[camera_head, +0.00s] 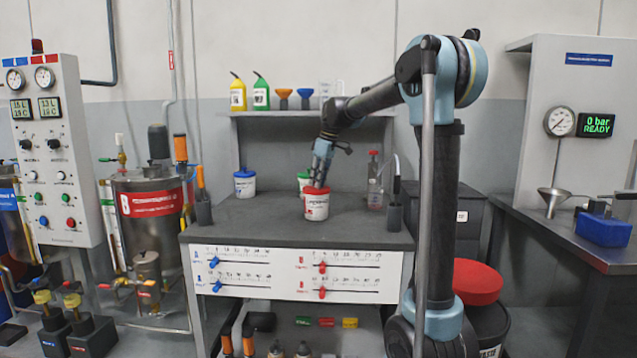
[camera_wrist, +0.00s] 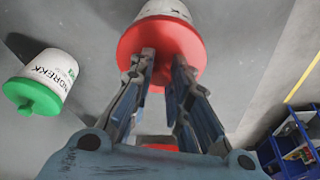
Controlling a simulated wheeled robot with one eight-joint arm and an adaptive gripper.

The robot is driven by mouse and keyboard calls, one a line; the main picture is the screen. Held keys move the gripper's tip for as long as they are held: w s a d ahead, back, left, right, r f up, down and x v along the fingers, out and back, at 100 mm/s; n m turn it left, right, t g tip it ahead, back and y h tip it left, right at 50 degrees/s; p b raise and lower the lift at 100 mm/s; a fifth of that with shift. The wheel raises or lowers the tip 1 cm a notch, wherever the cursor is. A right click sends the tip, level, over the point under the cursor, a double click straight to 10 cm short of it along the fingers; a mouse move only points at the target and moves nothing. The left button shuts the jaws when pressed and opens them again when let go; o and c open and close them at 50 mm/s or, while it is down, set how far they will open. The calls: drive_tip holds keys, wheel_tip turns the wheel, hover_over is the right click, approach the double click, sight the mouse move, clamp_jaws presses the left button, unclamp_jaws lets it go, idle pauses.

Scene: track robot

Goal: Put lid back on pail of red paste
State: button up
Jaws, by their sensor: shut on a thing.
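The white pail (camera_head: 317,208) with red print stands on the grey bench, right of its middle. The red lid (camera_head: 311,190) covers its top, with no clear gap showing. In the wrist view the lid (camera_wrist: 160,42) is a broad red disc with the white pail (camera_wrist: 165,8) beyond it. My gripper (camera_head: 319,183) comes down from above onto the lid. Its two fingers (camera_wrist: 165,68) are closed on the middle of the lid, and the gripped part is mostly hidden between them. I cannot tell whether the lid is fully seated.
A green-lidded pail (camera_wrist: 55,78) stands close behind in the head view (camera_head: 303,177). A blue-lidded pail (camera_head: 245,186) stands farther left. A dark holder (camera_head: 393,216) and a red-topped bottle (camera_head: 375,190) are to the right. The bench's front left (camera_head: 235,225) is clear.

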drive_tip(key=o, duration=0.9)
drive_tip(key=shift+o, duration=0.8)
drive_tip(key=o, duration=0.4)
drive_tip(key=shift+c, duration=0.2)
drive_tip(key=shift+r, duration=0.15)
drive_tip(key=shift+r, duration=3.4)
drive_tip(key=shift+c, duration=0.5)
